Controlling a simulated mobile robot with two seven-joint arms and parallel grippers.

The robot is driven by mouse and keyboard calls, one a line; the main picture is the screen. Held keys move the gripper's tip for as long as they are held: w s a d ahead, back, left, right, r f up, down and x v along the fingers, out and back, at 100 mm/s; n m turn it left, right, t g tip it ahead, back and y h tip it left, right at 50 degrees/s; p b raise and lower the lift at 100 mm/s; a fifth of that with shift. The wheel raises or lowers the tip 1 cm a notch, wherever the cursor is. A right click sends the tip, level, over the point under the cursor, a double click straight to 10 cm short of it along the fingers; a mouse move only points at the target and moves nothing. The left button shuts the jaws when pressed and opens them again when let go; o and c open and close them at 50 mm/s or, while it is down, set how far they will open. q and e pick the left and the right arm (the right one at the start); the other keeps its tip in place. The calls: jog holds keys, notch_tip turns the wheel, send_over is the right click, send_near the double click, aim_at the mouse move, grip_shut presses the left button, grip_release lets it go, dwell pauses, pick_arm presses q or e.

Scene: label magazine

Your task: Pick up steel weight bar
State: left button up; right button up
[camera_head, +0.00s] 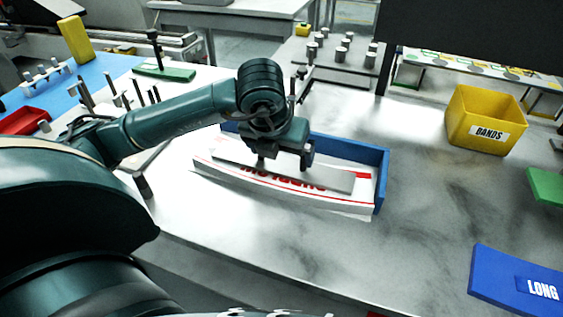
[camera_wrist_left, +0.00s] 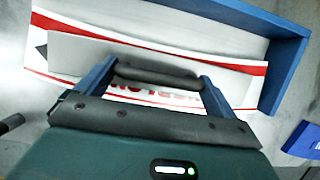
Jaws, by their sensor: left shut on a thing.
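The steel weight bar (camera_head: 337,181) is a long flat grey strip lying on a stack of white labels with red print (camera_head: 345,209). The labels lie in an open-fronted blue magazine (camera_head: 350,150) on the table. My left gripper (camera_head: 285,161) is over the middle of the bar, pointing down. In the left wrist view the bar (camera_wrist_left: 85,54) passes under the gripper, and a dark grip (camera_wrist_left: 155,76) lies between the two fingers (camera_wrist_left: 157,82). The gripper is shut on the bar by this grip. Whether the bar is lifted at all, I cannot tell. My right gripper is not in view.
A yellow bin marked BANDS (camera_head: 484,122) stands at the back right. A blue block marked LONG (camera_head: 517,283) is at the front right. Several pegs and a green base (camera_head: 165,72) stand at the left.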

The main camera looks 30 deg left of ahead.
pick_arm(q)
jog(key=c, duration=0.6)
jog(key=shift+w+r, duration=0.1)
jog(key=shift+r, duration=0.1)
jog(key=shift+c, duration=0.4)
